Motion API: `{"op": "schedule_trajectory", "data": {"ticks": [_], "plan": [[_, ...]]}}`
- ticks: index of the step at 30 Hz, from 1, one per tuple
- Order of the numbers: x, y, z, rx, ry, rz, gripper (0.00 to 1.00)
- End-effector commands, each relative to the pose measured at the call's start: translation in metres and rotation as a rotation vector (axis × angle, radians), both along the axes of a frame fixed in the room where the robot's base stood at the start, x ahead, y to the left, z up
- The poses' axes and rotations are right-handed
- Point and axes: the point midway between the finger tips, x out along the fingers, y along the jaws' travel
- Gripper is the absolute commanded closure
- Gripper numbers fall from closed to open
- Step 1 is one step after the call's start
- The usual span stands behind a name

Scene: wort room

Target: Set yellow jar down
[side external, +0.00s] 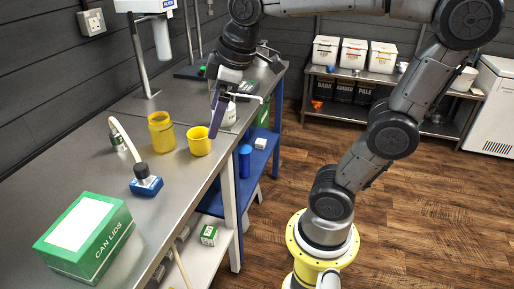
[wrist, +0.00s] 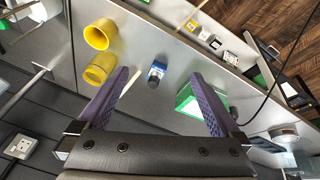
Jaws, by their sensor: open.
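The yellow jar (side external: 161,132), see-through with a neck, stands upright on the steel bench (side external: 115,100) near the wall. It also shows in the wrist view (wrist: 99,70), left of my left-hand finger. A yellow cup (side external: 200,142) stands just right of the jar, near the bench's front edge; it shows in the wrist view (wrist: 101,33) too. My gripper (side external: 217,118) is above the bench, right of the jar and beyond the cup. In the wrist view its purple fingers (wrist: 162,78) are spread wide with nothing held between them.
Bare steel lies around the jar's near side.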

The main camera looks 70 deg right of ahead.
Motion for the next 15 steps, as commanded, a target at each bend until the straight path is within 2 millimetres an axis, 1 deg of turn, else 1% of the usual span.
{"op": "schedule_trajectory", "data": {"ticks": [1,3,6,10,15], "plan": [[-0.021,0.005,-0.008,0.028,-0.028,-0.058,0.0],[-0.044,0.01,-0.02,0.07,-0.057,-0.142,0.0],[-0.069,0.015,-0.036,0.124,-0.091,-0.24,0.0],[-0.088,0.018,-0.052,0.173,-0.118,-0.323,0.0],[-0.095,0.019,-0.06,0.195,-0.127,-0.361,0.0]]}}
